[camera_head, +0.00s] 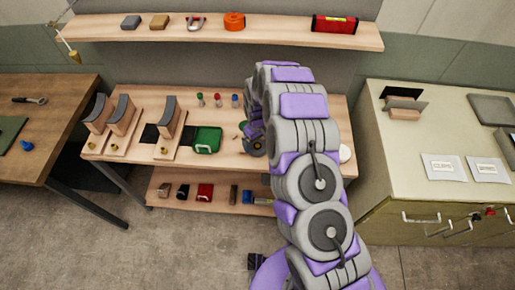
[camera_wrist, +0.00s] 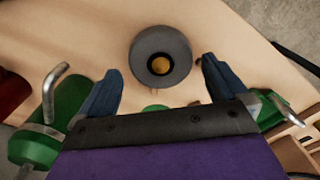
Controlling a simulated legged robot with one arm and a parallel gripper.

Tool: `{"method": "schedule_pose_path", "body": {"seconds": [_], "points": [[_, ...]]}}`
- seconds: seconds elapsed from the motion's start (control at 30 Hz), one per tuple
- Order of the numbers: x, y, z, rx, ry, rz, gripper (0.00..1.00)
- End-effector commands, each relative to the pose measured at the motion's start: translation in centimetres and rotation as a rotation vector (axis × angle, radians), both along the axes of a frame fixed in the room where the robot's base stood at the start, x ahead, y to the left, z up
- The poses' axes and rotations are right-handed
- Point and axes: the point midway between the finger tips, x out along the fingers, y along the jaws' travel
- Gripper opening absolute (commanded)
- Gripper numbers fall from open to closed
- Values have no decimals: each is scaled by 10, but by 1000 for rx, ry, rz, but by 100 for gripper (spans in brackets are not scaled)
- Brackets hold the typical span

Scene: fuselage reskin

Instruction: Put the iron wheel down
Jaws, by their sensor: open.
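The iron wheel looks to be the dark grey round piece (camera_wrist: 178,42) with a gold-coloured centre in the wrist view. It appears to lie flat on the pale wooden surface (camera_wrist: 90,40). My gripper (camera_wrist: 159,69) is open, with one blue finger to each side of the wheel's near edge. Gaps show between both fingers and the wheel, so it is not gripped. In the head view my purple and grey arm reaches over the workbench (camera_head: 225,160) and hides much of the gripper end.
Curved blocks on boards (camera_head: 123,113) and a green tray (camera_head: 207,140) stand left of my arm. Small coloured-top bottles (camera_head: 217,100) stand behind. An upper shelf (camera_head: 215,33) holds tools. A cabinet (camera_head: 420,130) stands right. Green pieces (camera_wrist: 35,145) flank the gripper in the wrist view.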

Motion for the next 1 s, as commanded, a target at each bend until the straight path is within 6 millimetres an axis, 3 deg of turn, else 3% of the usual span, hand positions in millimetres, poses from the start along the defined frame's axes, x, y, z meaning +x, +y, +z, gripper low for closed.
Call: {"method": "schedule_pose_path", "body": {"seconds": [0.13, 0.37, 1.0], "points": [[-2, 0, -21, -2, 3, 0, 100], [-1, 0, -23, -2, 4, 0, 100], [0, -2, -23, 0, 4, -1, 39]]}}
